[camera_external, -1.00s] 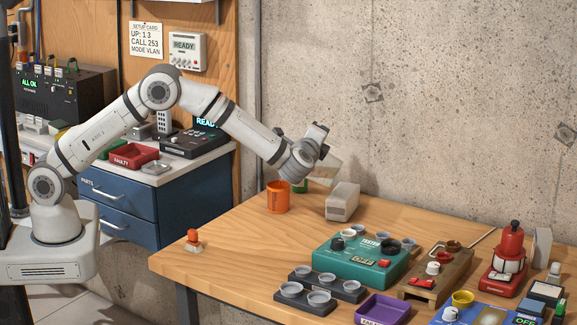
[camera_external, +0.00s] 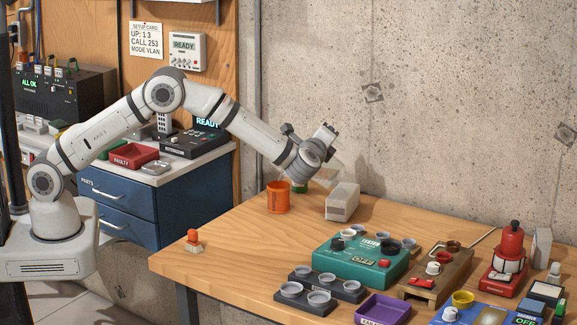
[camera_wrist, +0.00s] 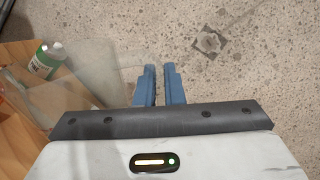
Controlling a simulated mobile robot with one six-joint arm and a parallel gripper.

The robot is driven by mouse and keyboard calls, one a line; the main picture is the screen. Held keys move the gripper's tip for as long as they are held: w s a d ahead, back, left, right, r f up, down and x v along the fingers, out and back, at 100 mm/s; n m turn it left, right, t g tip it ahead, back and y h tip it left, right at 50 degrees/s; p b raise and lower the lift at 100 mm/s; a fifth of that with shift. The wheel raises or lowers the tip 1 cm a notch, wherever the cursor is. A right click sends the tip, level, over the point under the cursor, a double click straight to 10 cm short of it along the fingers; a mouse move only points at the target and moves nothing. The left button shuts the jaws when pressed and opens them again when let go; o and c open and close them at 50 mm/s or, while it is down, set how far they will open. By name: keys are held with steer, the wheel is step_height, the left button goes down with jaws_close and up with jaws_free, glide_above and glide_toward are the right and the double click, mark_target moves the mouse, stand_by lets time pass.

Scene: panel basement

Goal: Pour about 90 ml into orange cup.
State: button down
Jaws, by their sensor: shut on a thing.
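The orange cup (camera_external: 277,197) stands upright near the far left part of the wooden table; its inside is not visible. My gripper (camera_external: 328,158) is above and to the right of the cup, apart from it. It is shut on a clear, see-through container (camera_external: 331,174), which looks tilted. In the wrist view, my gripper's blue fingers (camera_wrist: 159,84) are close together, and the clear container (camera_wrist: 92,82) shows faintly to their left. Its liquid level cannot be made out, and no stream is visible.
A green bottle (camera_wrist: 45,60) stands behind the cup, mostly hidden in the external view. A beige box (camera_external: 342,203) sits right of the cup. A teal tester (camera_external: 355,262) and several small parts fill the table's front right. The table's left area is mostly clear.

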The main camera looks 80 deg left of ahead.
mark_target(338, 142)
steer(key=shift+w+d+f+m, duration=0.1)
steer(key=shift+w+d+m, duration=0.25)
steer(key=shift+w+m, duration=0.35)
steer(key=shift+m+p, duration=0.3)
steer(key=shift+m, duration=0.2)
steer(key=shift+w+d+f+m, duration=0.25)
steer(key=shift+w+m, duration=0.15)
steer(key=shift+m, duration=0.1)
stand_by(0.7)
steer(key=shift+w+d+f+m+p, duration=0.2)
steer(key=shift+w+m+p, duration=0.15)
steer(key=shift+m, duration=0.15)
steer(key=w+d+f+m, duration=0.3)
steer(key=w+f+m, duration=0.1)
steer(key=w+m, duration=0.2)
steer(key=shift+m+h, duration=0.4)
steer(key=shift+m, duration=0.4)
steer(key=shift+d+f, duration=0.1)
stand_by(0.4)
